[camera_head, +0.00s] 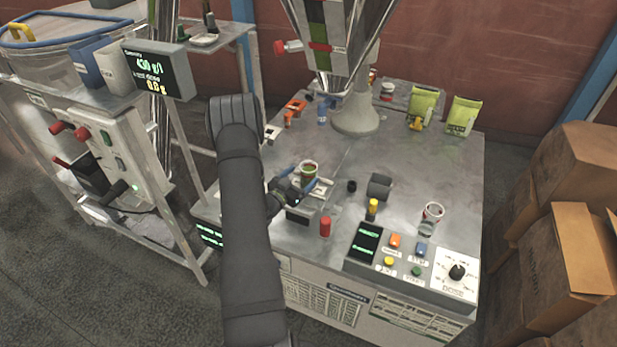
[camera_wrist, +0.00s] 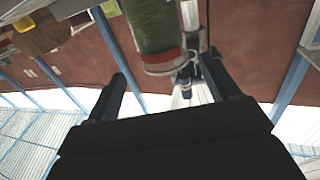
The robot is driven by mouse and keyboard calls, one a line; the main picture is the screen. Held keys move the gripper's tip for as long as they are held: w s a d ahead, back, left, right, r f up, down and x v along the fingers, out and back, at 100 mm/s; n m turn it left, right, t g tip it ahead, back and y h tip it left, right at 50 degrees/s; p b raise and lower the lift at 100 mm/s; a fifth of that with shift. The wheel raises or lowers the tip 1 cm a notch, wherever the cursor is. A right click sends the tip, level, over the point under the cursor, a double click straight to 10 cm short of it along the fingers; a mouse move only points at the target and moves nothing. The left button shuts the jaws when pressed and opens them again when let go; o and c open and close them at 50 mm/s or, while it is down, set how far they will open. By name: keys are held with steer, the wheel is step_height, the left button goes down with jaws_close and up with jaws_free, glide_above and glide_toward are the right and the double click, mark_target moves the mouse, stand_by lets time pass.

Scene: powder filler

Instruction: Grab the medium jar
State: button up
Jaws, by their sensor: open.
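A small open jar (camera_head: 309,171) with a reddish rim and dark green contents stands near the middle of the table; I cannot tell whether it is the medium one. My gripper (camera_head: 298,178) is open, low over the table, with its dark fingers close to this jar on its near left side. Whether they touch it is unclear. In the wrist view the open fingers (camera_wrist: 165,85) have nothing visibly clamped between them. A small red-capped container (camera_head: 326,227) stands nearer the front.
The filler's metal hopper and round foot (camera_head: 356,116) stand behind. A dark cylinder (camera_head: 379,187) and a yellow-topped item (camera_head: 372,208) are right of my gripper. The control panel (camera_head: 412,262) lines the front edge. Green pouches (camera_head: 462,116) stand at the back right; cardboard boxes (camera_head: 575,240) are beyond the table.

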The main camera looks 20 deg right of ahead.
mark_target(309, 166)
steer(key=shift+w+x, duration=0.2)
steer(key=shift+x, duration=2.55)
steer(key=shift+a, duration=0.2)
steer(key=shift+c, duration=0.4)
steer(key=shift+r, duration=0.1)
steer(key=c, duration=1.2)
steer(key=shift+o, duration=0.2)
steer(key=shift+r, duration=0.1)
